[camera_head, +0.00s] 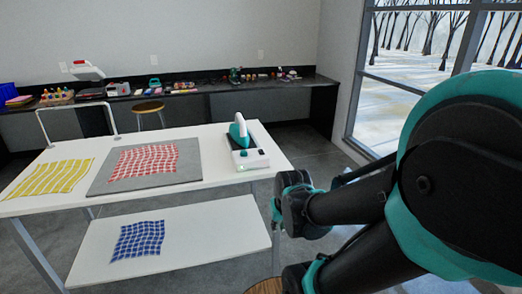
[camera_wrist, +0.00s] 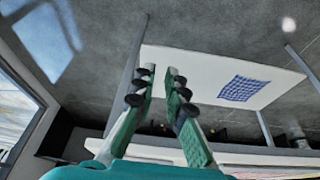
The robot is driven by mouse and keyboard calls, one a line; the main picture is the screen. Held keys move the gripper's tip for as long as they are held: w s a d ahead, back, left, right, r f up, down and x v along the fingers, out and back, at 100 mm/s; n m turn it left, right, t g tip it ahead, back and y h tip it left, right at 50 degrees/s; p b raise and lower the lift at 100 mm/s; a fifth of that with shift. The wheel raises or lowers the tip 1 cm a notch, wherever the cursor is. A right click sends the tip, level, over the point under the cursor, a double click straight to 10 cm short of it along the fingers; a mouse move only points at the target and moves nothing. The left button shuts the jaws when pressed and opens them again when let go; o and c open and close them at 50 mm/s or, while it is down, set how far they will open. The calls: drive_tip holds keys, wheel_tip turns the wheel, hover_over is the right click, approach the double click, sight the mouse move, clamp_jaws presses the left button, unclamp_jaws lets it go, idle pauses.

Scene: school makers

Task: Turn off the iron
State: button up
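The teal and white iron (camera_head: 239,131) rests on a white and dark base (camera_head: 250,160) at the right end of the white table (camera_head: 215,150). A small green light glows at the front of the base, near a dark button or switch. In the head view my arm comes in from the right and ends beside the table's right edge, below and to the right of the iron; the fingertips are not clear there. In the wrist view my gripper (camera_wrist: 162,70) is open and empty, its two fingers apart. I cannot make out the iron in the wrist view.
A grey mat (camera_head: 100,182) with a red checked cloth (camera_head: 144,162) and a yellow cloth (camera_head: 54,178) lie on the table. A blue checked cloth (camera_head: 138,240) lies on the lower shelf (camera_head: 205,240), also visible in the wrist view (camera_wrist: 243,89). A stool (camera_head: 149,107) stands behind.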

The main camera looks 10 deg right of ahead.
sight(260, 150)
drive_tip(key=shift+n, duration=0.4)
drive_tip(key=w+r, duration=0.8)
drive_tip(key=w, duration=0.2)
drive_tip(key=w+d+r, duration=0.1)
drive_tip(key=w+r, duration=0.7)
drive_tip(key=w, duration=0.3)
drive_tip(key=w+r, duration=0.8)
drive_tip(key=w, duration=0.3)
drive_tip(key=shift+d+r, duration=0.3)
clamp_jaws()
drive_tip(key=x, duration=0.4)
drive_tip(key=s+x, duration=0.1)
drive_tip(key=x, duration=0.9)
drive_tip(key=shift+s+a+f, duration=0.15)
drive_tip(key=shift+f, duration=0.05)
drive_tip(key=shift+f, duration=0.25)
